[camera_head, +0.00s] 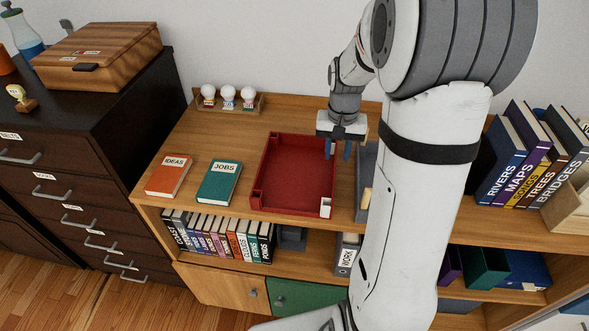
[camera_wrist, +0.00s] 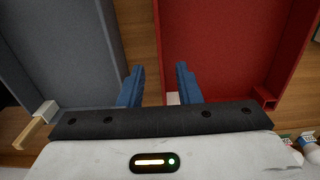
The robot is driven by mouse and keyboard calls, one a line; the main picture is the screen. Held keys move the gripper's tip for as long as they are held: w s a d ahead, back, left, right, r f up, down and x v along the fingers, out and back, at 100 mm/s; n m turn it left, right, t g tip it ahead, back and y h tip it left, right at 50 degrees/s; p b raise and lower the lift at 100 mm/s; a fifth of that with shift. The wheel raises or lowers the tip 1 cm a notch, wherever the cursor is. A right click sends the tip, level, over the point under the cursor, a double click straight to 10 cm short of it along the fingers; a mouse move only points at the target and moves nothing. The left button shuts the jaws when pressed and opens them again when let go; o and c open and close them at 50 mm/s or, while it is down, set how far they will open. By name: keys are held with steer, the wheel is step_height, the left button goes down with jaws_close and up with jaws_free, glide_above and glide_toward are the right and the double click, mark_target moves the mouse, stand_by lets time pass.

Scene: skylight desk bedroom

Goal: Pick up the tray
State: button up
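The red tray (camera_head: 292,178) lies on the wooden desk top, empty, with a white tag at its near right corner. It also fills the right side of the wrist view (camera_wrist: 225,40). My gripper (camera_head: 339,151) points down at the tray's right wall, towards the far end. In the wrist view its two blue fingers (camera_wrist: 158,84) are apart with nothing held between them. One finger is over the tray's side and the other over the gap beside it. I cannot tell whether the fingers touch the wall.
A grey tray (camera_wrist: 60,50) lies close beside the red one, partly hidden by my arm in the head view. The orange IDEAS book (camera_head: 168,176) and teal JOBS book (camera_head: 219,183) lie to the left. A bulb rack (camera_head: 228,100) stands behind. Upright books (camera_head: 505,165) stand at right.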

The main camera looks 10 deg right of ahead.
mark_target(335, 166)
step_height(335, 166, down, 6)
steer(key=shift+f+p, duration=0.2)
steer(key=shift+p, duration=0.3)
steer(key=shift+c, duration=0.2)
jaws_close()
